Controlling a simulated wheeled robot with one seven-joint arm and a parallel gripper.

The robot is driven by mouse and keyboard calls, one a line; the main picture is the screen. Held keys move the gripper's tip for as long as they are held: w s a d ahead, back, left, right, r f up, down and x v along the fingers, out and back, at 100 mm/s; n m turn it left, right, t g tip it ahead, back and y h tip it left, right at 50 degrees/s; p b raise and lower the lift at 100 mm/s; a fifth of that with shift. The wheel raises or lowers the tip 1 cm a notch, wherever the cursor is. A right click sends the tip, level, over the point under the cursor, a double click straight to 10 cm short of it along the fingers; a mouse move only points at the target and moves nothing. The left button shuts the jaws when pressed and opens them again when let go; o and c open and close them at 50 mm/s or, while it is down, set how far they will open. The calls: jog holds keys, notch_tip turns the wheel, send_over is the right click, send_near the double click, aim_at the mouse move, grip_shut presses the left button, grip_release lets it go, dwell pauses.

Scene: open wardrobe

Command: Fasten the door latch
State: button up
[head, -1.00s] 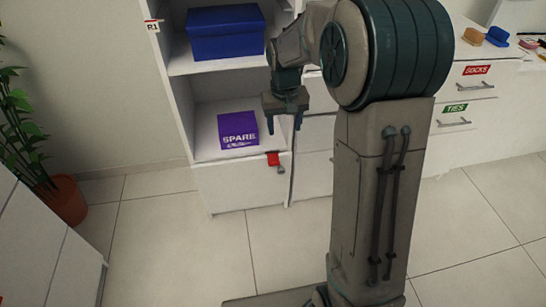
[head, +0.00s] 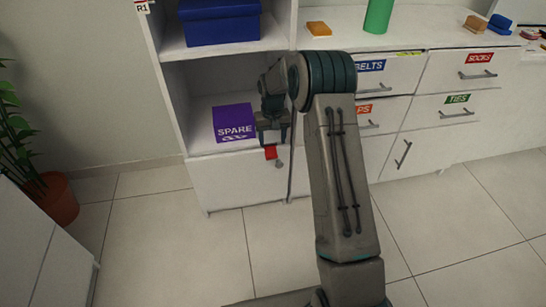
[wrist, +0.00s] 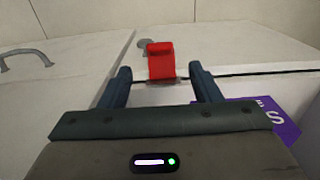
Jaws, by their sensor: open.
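The red latch (head: 271,153) sits at the top edge of a white lower door (head: 238,187), near the door's right side. In the wrist view the latch (wrist: 160,62) is a red tab on a small pin, with a grey round knob (wrist: 144,44) just beyond it. My gripper (head: 273,140) is just above the latch in the head view. In the wrist view my gripper (wrist: 159,84) is open, with one dark finger on each side of the latch and gaps between. I cannot tell the exact depth between fingertips and latch.
A purple SPARE box (head: 233,122) stands in the compartment left of my gripper. A blue box (head: 221,22) is on the shelf above. Labelled drawers (head: 460,72) are at the right. A potted plant (head: 52,200) stands at the left. The floor in front is clear.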

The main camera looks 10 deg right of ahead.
aim_at(271, 152)
notch_tip(271, 152, down, 8)
jog(key=shift+r+b, duration=0.1)
jog(key=shift+b, duration=0.95)
jog(key=c, duration=1)
